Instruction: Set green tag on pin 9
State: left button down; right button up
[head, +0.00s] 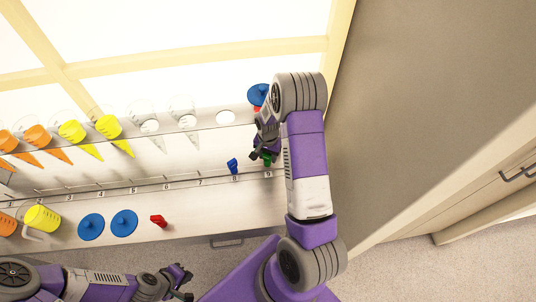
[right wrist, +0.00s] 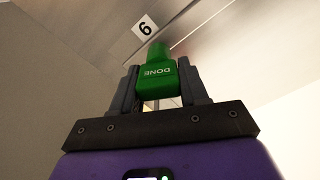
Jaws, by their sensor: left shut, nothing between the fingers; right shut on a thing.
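The green tag (head: 267,160), marked DONE, is held in my right gripper (head: 262,154), just above the label 9 (head: 268,174) on the rail. In the right wrist view the green tag (right wrist: 157,78) stands between the closed fingers of my right gripper (right wrist: 158,90), and the label 9 (right wrist: 145,28) is just past its far end. Pin 9 itself is hidden, so I cannot tell whether the tag touches it. My left gripper (head: 183,284) is shut and empty at the bottom, away from the shelf.
A blue tag (head: 233,166) is at position 8. A red tag (head: 158,220) and blue discs (head: 124,222) lie on the lower board beside a yellow cup (head: 42,218). Cones, some with juice (head: 109,127), line the rack behind.

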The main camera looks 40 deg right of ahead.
jog(key=shift+f+b, duration=0.7)
jog(key=shift+f, duration=0.15)
dwell(0.4)
jog(key=o, duration=1.1)
jog(key=shift+r, duration=0.15)
notch_tip(320, 180, up, 7)
jog(key=shift+r+p, duration=0.2)
jog(key=shift+p, duration=0.5)
